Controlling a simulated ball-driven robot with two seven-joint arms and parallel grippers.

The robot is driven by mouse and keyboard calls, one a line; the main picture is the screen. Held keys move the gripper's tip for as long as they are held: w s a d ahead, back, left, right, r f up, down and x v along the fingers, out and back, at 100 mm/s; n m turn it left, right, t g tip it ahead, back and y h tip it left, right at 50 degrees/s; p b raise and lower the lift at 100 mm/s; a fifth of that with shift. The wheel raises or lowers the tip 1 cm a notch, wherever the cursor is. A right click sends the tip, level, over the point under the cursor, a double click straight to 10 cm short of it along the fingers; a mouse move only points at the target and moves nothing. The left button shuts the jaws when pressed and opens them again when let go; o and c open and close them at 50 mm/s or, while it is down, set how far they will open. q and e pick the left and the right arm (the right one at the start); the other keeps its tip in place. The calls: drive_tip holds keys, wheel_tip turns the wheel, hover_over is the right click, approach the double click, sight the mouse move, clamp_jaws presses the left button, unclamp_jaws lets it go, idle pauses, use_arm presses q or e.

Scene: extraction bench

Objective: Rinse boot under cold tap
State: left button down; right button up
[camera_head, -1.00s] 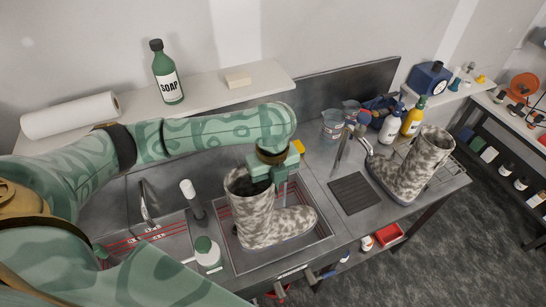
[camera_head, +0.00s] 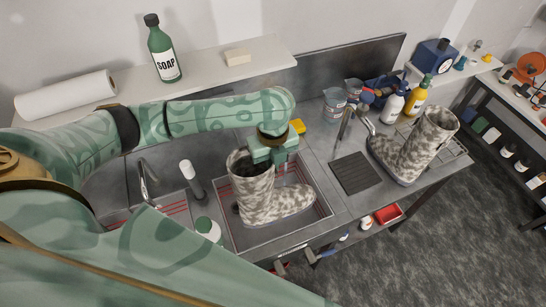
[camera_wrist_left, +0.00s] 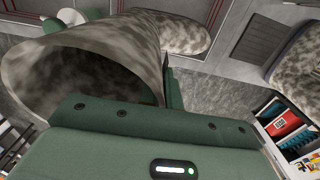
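The mottled grey-beige boot (camera_head: 270,200) is upright over the right sink basin (camera_head: 243,240), its toe to the right. I cannot tell if its sole touches the basin floor. My left gripper (camera_head: 279,158) is at the right side of the boot's top and appears shut on its wall. In the left wrist view the boot's open shaft (camera_wrist_left: 125,45) lies right against my gripper (camera_wrist_left: 165,105). A chrome tap (camera_head: 147,178) and a white-topped tap (camera_head: 190,176) stand left of the boot; which is cold cannot be told. My right gripper is not in view.
A matching boot (camera_head: 413,150) stands on the drainer at right, near a dark mat (camera_head: 355,172), spray bottles (camera_head: 392,122) and jugs (camera_head: 334,104). A green soap bottle (camera_head: 163,55) is on the shelf. A white-and-green container (camera_head: 208,229) sits left of the basin, partly hidden.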

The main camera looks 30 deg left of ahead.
use_arm(q)
wheel_tip(320, 180, down, 11)
drive_tip(key=b, duration=0.4)
drive_tip(key=shift+w+a+r, duration=0.2)
drive_tip(key=shift+w, duration=0.05)
drive_tip(key=shift+w+a, duration=0.6)
drive_tip(key=shift+a, duration=0.15)
drive_tip(key=w+a+b, duration=0.2)
drive_tip(key=w+a, duration=0.4)
drive_tip(key=a, duration=0.1)
drive_tip(key=shift+w, duration=0.2)
idle(0.4)
drive_tip(key=shift+w+d, duration=0.35)
drive_tip(key=shift+w, duration=0.05)
drive_tip(key=shift+s+a, duration=0.15)
